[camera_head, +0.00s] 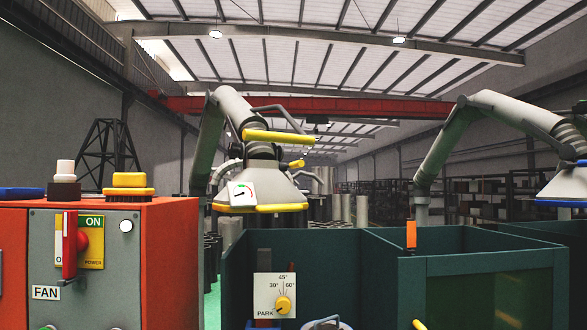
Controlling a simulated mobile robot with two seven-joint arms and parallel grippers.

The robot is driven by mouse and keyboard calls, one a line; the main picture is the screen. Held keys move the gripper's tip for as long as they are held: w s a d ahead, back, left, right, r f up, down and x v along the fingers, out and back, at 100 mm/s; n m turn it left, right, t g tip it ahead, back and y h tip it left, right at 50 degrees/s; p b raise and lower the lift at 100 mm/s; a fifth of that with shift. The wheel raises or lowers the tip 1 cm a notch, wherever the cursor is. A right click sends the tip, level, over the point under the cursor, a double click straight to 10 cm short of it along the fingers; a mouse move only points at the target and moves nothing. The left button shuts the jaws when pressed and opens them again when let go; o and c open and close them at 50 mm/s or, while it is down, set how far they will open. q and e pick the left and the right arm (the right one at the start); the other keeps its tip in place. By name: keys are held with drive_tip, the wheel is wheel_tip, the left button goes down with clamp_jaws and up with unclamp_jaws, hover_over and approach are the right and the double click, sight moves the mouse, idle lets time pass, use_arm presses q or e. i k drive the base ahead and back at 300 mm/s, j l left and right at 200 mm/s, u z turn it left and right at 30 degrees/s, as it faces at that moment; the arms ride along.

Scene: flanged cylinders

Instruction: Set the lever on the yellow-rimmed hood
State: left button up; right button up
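The yellow-rimmed hood (268,190) hangs at the end of a grey jointed duct arm, above and behind a dark green booth. Its yellow rim (262,208) runs along the lower edge. A small white dial plate (243,194) with a black pointer and coloured marks sits on its left front. A yellow bar (278,137) crosses the duct above, and a small yellow knob (297,163) sticks out at the right. I cannot tell for sure which part is the lever. Neither of my grippers shows in the head view.
A red-orange cabinet (170,265) with a FAN panel and red switch handle (71,245) stands left. Green booth walls (480,264) fill the lower right. A PARK/30°/45°/60° dial plate (266,284) stands in front. A blue-rimmed hood (566,186) hangs far right.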

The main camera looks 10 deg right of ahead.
sight(290, 165)
drive_tip(key=i+l+u, duration=0.2)
drive_tip(key=l+u, duration=0.25)
drive_tip(key=l, duration=1.05)
drive_tip(key=k+l+u, duration=0.1)
drive_tip(key=l+u, duration=0.35)
drive_tip(key=l, duration=1)
